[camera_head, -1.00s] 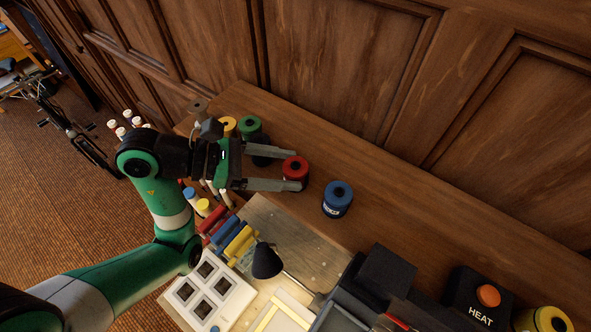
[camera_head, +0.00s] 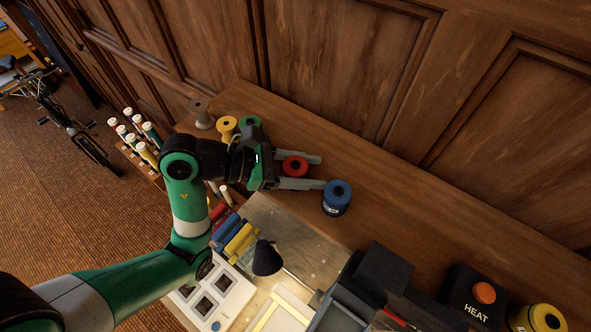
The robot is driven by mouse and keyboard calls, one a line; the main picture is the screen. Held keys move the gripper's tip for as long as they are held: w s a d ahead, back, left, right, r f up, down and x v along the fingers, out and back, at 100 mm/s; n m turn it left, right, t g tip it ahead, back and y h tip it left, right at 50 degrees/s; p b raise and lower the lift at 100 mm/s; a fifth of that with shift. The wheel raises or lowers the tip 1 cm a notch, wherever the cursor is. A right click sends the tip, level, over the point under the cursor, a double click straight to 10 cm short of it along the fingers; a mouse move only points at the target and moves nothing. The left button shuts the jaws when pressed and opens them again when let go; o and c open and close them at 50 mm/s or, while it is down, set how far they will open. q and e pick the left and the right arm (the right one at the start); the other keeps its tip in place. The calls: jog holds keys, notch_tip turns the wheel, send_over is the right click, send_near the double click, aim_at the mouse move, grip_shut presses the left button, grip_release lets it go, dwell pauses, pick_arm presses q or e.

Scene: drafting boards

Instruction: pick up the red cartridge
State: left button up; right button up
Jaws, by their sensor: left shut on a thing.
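The red cartridge (camera_head: 295,167) stands upright on the wooden desk top between the two fingers of my left gripper (camera_head: 316,171). The left gripper is shut on it, with the grey fingers on either side of it and their tips reaching past it. Part of its lower body is hidden by the near finger. I cannot tell whether it is clear of the desk. My right gripper is not in view.
A blue cartridge (camera_head: 337,198) stands close by the near fingertip. Green (camera_head: 249,122) and yellow (camera_head: 227,127) spools stand behind the gripper. A dark lamp head (camera_head: 266,259) is nearer. The desk (camera_head: 430,215) is clear to the right.

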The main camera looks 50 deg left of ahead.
pick_arm(q)
jog(key=shift+c, duration=1.2)
jog(key=shift+r, duration=0.6)
notch_tip(320, 180, up, 3)
jog(key=shift+s+a+f, duration=0.1)
jog(key=shift+a+f, duration=0.05)
jog(key=w+r+v, duration=0.1)
jog(key=r+v, duration=0.2)
jog(key=v, duration=1.3)
